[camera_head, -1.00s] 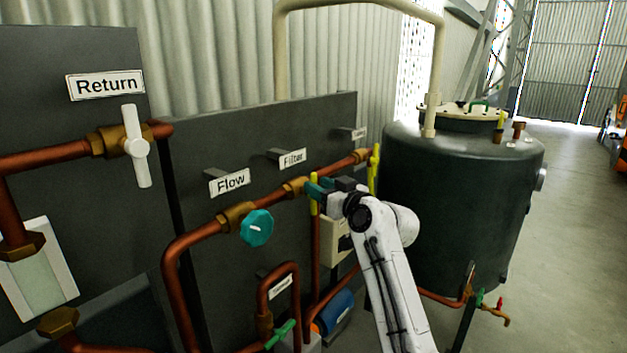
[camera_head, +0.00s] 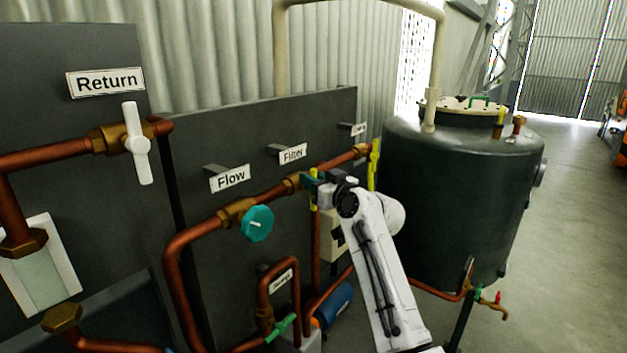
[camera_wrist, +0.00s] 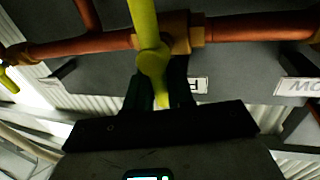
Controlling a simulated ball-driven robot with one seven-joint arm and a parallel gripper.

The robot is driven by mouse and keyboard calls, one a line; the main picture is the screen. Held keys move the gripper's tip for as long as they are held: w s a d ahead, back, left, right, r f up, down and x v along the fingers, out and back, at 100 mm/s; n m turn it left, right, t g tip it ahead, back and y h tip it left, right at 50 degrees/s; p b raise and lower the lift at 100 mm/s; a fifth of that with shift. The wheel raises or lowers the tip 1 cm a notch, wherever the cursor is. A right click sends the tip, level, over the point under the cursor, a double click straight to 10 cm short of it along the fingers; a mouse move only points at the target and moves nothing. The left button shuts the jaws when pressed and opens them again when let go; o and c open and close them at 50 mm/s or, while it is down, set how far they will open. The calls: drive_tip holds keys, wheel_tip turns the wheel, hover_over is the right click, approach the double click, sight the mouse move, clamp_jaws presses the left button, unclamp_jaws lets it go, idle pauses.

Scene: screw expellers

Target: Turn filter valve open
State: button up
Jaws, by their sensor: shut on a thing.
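The filter valve has a yellow lever handle (camera_head: 313,200) on the copper pipe beside the "Filter" sign (camera_head: 292,154). The handle looks roughly upright, across the pipe, though my gripper partly hides it. My gripper (camera_head: 309,184) is at the handle, its dark teal fingers around its upper part. In the wrist view, the yellow handle (camera_wrist: 146,25) runs between the two fingers of my gripper (camera_wrist: 162,88), which are shut on its end part. The brass valve body (camera_wrist: 184,33) is just beyond, on the copper pipe.
Another yellow handle (camera_head: 374,165) stands close to the right of my gripper. A teal round knob (camera_head: 257,223) is to the left, under the "Flow" sign (camera_head: 230,178). A large dark tank (camera_head: 455,200) stands at the right. Copper pipes run below.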

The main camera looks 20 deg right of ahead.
clamp_jaws()
